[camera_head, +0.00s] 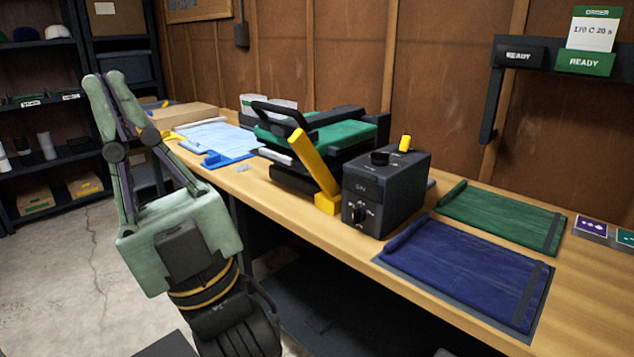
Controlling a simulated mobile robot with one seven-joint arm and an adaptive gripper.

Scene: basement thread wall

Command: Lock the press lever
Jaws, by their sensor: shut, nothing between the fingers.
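The press (345,134) stands on the workbench, black with a green plate. A yellow bar (313,162), apparently its lever, slants from the upper left down to a yellow block at the press's front right. A black handle-like bar (278,113) lies across the top left of the press. Whether the lever is latched I cannot tell. My gripper (105,83) is at the left, pointing up, with its fingertips together and nothing held. It is in front of the bench, well apart from the press and lever.
A black control box (386,192) with knobs and a yellow peg stands right of the press. Blue (467,268) and green (500,217) folded cloths lie on the bench (455,310). Papers and a blue clipboard (228,158) lie left. A "READY" sign (585,62) hangs at right.

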